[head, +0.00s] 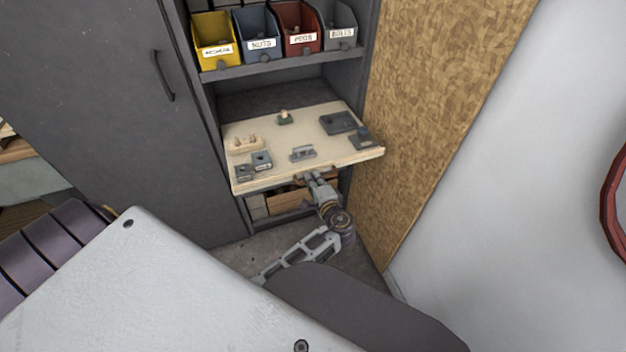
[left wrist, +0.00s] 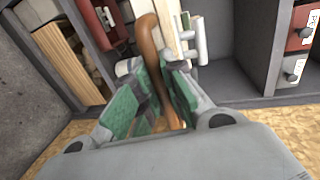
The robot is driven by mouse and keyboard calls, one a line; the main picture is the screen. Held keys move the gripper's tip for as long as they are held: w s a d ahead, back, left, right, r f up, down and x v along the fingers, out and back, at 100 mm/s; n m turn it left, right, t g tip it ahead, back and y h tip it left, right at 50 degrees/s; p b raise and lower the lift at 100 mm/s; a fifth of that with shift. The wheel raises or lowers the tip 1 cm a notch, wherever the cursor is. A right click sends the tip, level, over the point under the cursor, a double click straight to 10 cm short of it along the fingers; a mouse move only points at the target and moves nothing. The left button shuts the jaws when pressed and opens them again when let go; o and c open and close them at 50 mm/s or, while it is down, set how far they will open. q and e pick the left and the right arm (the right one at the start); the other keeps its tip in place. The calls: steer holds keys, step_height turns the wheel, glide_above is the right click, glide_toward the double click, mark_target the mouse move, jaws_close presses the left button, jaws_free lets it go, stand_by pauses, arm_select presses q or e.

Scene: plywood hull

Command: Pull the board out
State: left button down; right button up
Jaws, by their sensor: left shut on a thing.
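The board (head: 270,165) is a pale wooden panel that sticks out of a grey cabinet, below the bin shelf. Its front edge overhangs the shelf below. Small grey fittings, a pegged wooden block and a knobbed piece stand on it. My left gripper (head: 312,178) is at the middle of the board's front edge. In the left wrist view its green-padded fingers (left wrist: 165,95) are shut on a brown wooden handle (left wrist: 150,42), with the board's pale edge (left wrist: 168,28) beside it. My right gripper is not in view.
Yellow, blue, red and grey bins (head: 258,30) stand on the shelf above. A closed grey cabinet door (head: 110,100) is at the left. A chipboard panel (head: 430,110) stands close to the board's right corner. A lower shelf holds boxes (head: 285,200).

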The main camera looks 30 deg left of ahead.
arm_select(q)
steer(key=c, duration=1.5)
jaws_free()
steer(key=shift+r, duration=0.1)
